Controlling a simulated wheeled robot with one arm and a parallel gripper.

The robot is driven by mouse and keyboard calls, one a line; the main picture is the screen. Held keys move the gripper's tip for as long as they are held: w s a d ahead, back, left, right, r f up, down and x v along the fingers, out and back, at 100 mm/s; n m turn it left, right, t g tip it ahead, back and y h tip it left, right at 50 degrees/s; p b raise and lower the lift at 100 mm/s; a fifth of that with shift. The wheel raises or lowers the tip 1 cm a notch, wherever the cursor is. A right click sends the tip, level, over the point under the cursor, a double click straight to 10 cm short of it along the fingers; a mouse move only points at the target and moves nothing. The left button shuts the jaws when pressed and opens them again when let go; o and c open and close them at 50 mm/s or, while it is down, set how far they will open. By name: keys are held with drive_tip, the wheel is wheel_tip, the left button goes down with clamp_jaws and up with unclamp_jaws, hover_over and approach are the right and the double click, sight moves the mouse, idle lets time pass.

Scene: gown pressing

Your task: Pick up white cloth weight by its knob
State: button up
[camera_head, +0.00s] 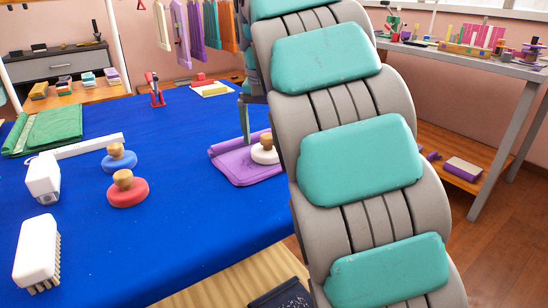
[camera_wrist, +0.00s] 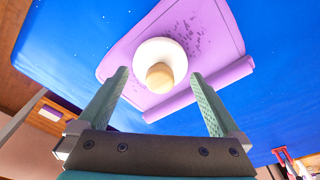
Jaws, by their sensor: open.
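The white cloth weight (camera_head: 264,154) is a round white disc with a wooden knob on top. It rests on a folded purple cloth (camera_head: 240,176) at the right part of the blue table. In the wrist view the weight (camera_wrist: 148,51) lies beyond my fingertips, with its wooden knob (camera_wrist: 159,77) facing the camera between the finger lines. My gripper (camera_wrist: 160,82) is open and empty, one finger to each side of the knob. In the head view my gripper (camera_head: 244,121) shows only in part beside the weight; my arm hides the area to the right.
A blue weight (camera_head: 119,160) and a red weight (camera_head: 127,193) stand to the left on the blue table (camera_head: 190,235). White brush (camera_head: 37,252), white block-shaped item (camera_head: 43,179) and green cloth (camera_head: 55,127) lie further left. A red tool (camera_head: 156,92) stands behind.

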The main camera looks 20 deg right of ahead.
wheel_tip(320, 180, down, 2)
drive_tip(key=shift+w+d, duration=0.1)
drive_tip(key=shift+r, duration=0.1)
clamp_jaws()
idle(0.7)
